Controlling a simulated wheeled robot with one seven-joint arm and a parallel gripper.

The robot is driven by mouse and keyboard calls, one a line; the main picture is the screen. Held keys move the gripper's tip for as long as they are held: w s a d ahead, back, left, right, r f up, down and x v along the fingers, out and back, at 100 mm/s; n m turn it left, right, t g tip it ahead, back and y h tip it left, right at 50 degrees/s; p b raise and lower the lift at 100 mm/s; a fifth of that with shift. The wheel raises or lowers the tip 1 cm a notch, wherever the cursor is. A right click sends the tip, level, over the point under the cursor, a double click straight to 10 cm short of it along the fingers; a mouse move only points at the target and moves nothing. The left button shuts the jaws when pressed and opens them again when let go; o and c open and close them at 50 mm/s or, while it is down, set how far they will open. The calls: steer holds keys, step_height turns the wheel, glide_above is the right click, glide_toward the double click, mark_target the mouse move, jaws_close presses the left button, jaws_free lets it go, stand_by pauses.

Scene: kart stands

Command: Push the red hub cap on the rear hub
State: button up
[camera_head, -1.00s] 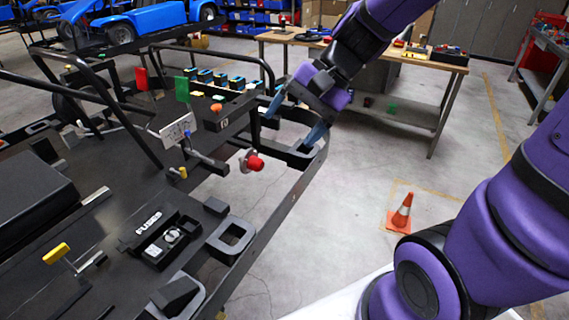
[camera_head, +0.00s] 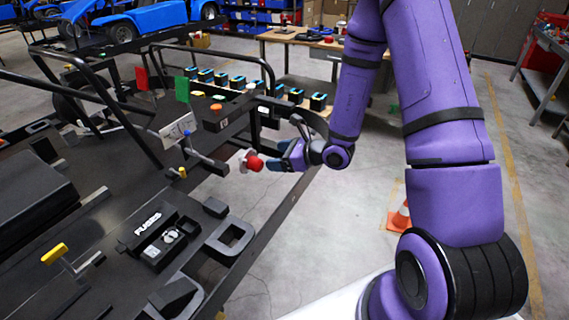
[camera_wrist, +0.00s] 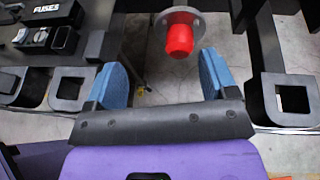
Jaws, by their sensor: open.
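The red hub cap (camera_head: 255,163) sits at the outer end of the grey rear hub (camera_head: 242,160), on the near side of the black kart frame. In the wrist view the red cap (camera_wrist: 179,40) projects from the round grey hub flange (camera_wrist: 193,17). I cannot tell how far the cap is seated. My gripper (camera_head: 280,156) is open, with blue fingertips close to the cap on its right. In the wrist view my gripper (camera_wrist: 160,75) has its fingers spread wide, with nothing between them. The cap lies beyond the fingertips, a little right of centre.
A fuse box (camera_head: 160,235) and a square bracket (camera_head: 229,238) lie on the kart below the hub. A yellow-handled lever (camera_head: 55,253) stands at left. A traffic cone (camera_head: 400,218) stands on the floor, partly behind my arm. Open floor lies right of the kart.

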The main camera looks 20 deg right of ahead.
mark_target(261, 163)
steer(key=w+a+f, duration=0.1)
steer(key=w+f, duration=0.1)
steer(key=w+a+f+m+h, duration=0.1)
steer(key=w+f, duration=0.2)
steer(key=w+a+f+m+t, duration=0.1)
steer(key=w+a+f, duration=0.1)
steer(key=w, duration=0.1)
steer(key=shift+w+f, duration=0.25)
steer(key=shift+f, duration=0.15)
steer(key=c, duration=1.1)
steer(key=shift+s+d+f, duration=0.1)
steer(key=shift+s+d, duration=0.5)
steer(key=shift+s, duration=0.2)
steer(key=shift+s+d, duration=0.55)
steer(key=shift+s, duration=0.3)
steer(key=shift+s+d+f, duration=0.1)
steer(key=shift+s+d, duration=0.5)
steer(key=shift+s, duration=0.2)
stand_by(0.4)
